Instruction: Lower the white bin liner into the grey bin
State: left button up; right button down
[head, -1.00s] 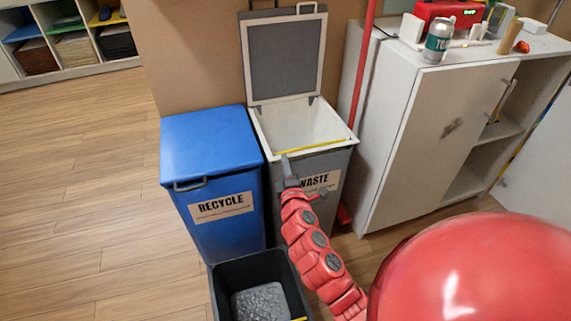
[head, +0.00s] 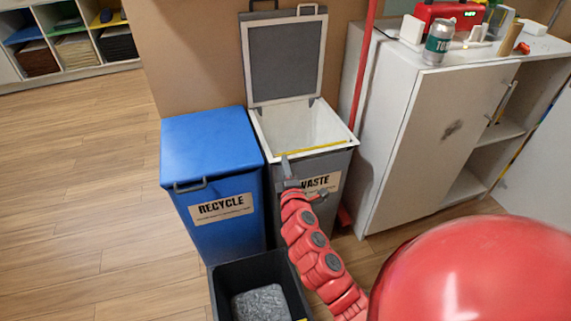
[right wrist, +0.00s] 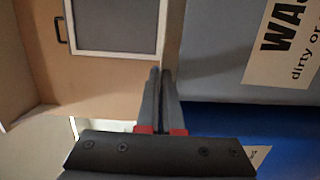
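The grey bin (head: 312,212), labelled WASTE, stands with its lid (head: 285,62) raised against the wall. Its rim and inside look white (head: 300,127); I cannot tell whether this is the white bin liner or the bin itself. A yellow strip (head: 313,148) runs along the front rim. My right gripper (head: 286,165) is in front of the bin's front face, just below the rim. In the right wrist view its fingers (right wrist: 160,72) are together, with nothing visible between them. That view also shows the lid (right wrist: 115,22) and the WASTE label (right wrist: 280,45). My left gripper is not in view.
A blue RECYCLE bin (head: 212,150) with a closed lid stands left of the grey bin. A black open tub (head: 243,271) holding something grey is on the floor in front. A white cabinet (head: 420,140) stands to the right. A red pole (head: 363,60) is behind. Floor at left is clear.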

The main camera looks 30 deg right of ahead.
jog(key=shift+f+b, duration=0.35)
dwell(0.4)
jog(key=c, duration=1)
grip_release()
jog(key=shift+f, duration=0.1)
jog(key=shift+f, duration=0.15)
